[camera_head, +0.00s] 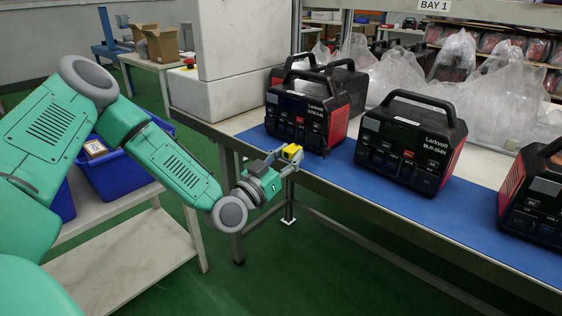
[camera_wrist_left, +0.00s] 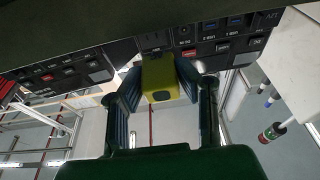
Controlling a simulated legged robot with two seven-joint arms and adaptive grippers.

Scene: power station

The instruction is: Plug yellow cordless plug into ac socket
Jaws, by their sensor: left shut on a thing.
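My left gripper (camera_head: 284,158) is shut on the yellow cordless plug (camera_head: 291,152) in the head view, just in front of the blue mat's edge. In the left wrist view the plug (camera_wrist_left: 160,78) sits between the two fingers (camera_wrist_left: 160,86). Its far end is close to the front panel of a black and red power station (camera_wrist_left: 205,42). I cannot tell whether the plug touches the panel. This power station (camera_head: 300,116) stands at the left of the mat in the head view. The ac socket cannot be made out clearly. My right gripper is not in view.
The blue mat (camera_head: 350,193) covers the front of the workbench. Another power station (camera_head: 405,150) stands in the middle, and one (camera_head: 535,205) at the right edge. Clear plastic bags (camera_head: 400,75) lie behind. A blue bin (camera_head: 130,165) sits on a low shelf at left.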

